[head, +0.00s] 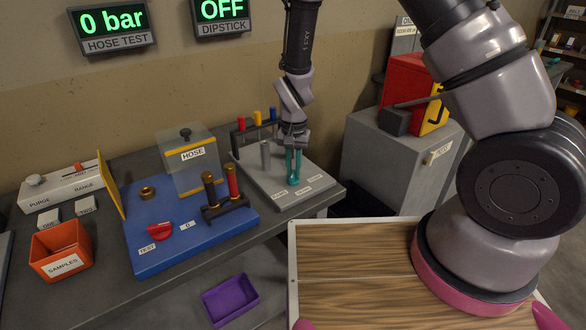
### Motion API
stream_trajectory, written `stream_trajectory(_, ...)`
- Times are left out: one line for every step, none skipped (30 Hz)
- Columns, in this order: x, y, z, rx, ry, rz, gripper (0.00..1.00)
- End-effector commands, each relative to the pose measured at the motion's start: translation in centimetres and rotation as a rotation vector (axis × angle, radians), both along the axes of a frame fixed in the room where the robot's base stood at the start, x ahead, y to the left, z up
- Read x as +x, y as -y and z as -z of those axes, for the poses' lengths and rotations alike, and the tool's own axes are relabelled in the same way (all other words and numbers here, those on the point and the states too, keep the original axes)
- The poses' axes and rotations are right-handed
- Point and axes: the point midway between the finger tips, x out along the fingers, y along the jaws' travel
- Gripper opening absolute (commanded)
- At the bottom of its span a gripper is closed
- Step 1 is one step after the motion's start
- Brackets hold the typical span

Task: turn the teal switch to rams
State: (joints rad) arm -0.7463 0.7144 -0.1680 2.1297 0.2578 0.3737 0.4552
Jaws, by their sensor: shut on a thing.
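The teal switch (294,181) stands on the light grey board at the back right of the bench. My gripper (294,172) points straight down over it and is shut on it. The fingers and the switch overlap, so the switch's pointer and its exact direction are hidden. Several small white labels (303,190) lie on the board in front of and to the right of the switch. Their words are too small to read, so I cannot tell which one is rams.
A grey post (265,155) stands just left of my gripper. Behind it is a dark rack (249,133) with red, yellow and blue pieces. The blue board (185,245) with a clear HOSE box (193,170) is to the left. A grey cabinet (375,165) stands to the right.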

Motion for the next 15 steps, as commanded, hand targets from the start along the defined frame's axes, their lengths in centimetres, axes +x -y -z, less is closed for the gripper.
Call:
stream_trajectory(0.06,0.01,-0.05,0.001,0.001,0.03,0.0)
stream_trajectory(0.06,0.03,-0.05,0.0,0.002,0.049,0.0)
stream_trajectory(0.05,0.04,-0.05,0.0,0.002,0.07,0.0)
stream_trajectory(0.05,0.04,-0.05,0.0,0.002,0.086,0.0)
stream_trajectory(0.03,0.04,-0.05,0.001,0.001,0.101,0.0)
stream_trajectory(0.01,0.04,-0.05,0.001,0.001,0.119,0.0)
stream_trajectory(0.01,0.04,-0.05,0.001,0.001,0.131,0.0)
stream_trajectory(0.01,0.05,-0.05,0.001,0.001,0.142,0.0)
stream_trajectory(0.0,0.06,-0.05,0.001,0.001,0.154,0.0)
stream_trajectory(0.0,0.07,-0.05,0.001,0.001,0.163,0.0)
stream_trajectory(0.0,0.08,-0.05,0.001,0.001,0.171,0.0)
stream_trajectory(0.01,0.09,-0.05,0.001,0.001,0.18,0.0)
stream_trajectory(0.0,0.1,-0.05,0.001,0.001,0.186,0.0)
stream_trajectory(0.0,0.11,-0.05,0.001,0.001,0.191,0.0)
stream_trajectory(0.01,0.12,-0.05,0.001,0.001,0.196,0.0)
